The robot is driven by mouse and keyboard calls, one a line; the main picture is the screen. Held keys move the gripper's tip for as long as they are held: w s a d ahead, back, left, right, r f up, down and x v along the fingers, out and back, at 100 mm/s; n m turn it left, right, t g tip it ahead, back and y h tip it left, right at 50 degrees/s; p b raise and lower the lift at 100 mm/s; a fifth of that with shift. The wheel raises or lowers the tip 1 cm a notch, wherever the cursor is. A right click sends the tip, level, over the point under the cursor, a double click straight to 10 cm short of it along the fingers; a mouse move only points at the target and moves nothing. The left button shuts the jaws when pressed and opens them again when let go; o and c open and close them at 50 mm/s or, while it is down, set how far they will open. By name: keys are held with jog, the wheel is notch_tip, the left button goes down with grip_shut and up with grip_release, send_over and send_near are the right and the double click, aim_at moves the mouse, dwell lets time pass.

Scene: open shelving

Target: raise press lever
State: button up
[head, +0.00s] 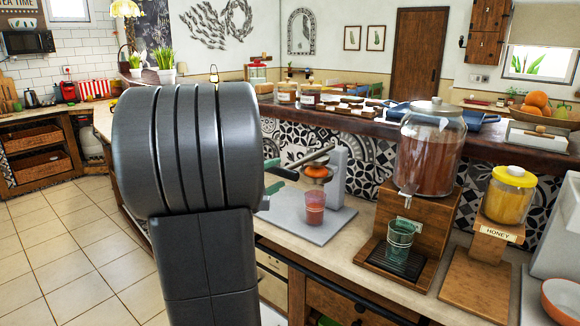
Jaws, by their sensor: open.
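The press (338,172) is a light grey upright body on a flat grey base, on the counter right of my arm. Its lever (310,157) slants from the upright down to the left. An orange part sits under the lever, with a glass of pinkish-red liquid (315,208) below. My gripper (278,168) is mostly hidden behind my dark arm.
Right of the press, a large drink dispenser (431,150) stands on a wooden stand, with a green glass (400,240) under its tap. A honey jar (509,196) stands further right. A raised dark wooden ledge (350,119) with jars and trays runs behind.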

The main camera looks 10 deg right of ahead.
aim_at(290, 167)
jog(key=x, duration=0.6)
jog(key=shift+w+d+p, duration=0.15)
jog(key=shift+d+p, duration=0.05)
jog(key=shift+p, duration=0.2)
grip_shut()
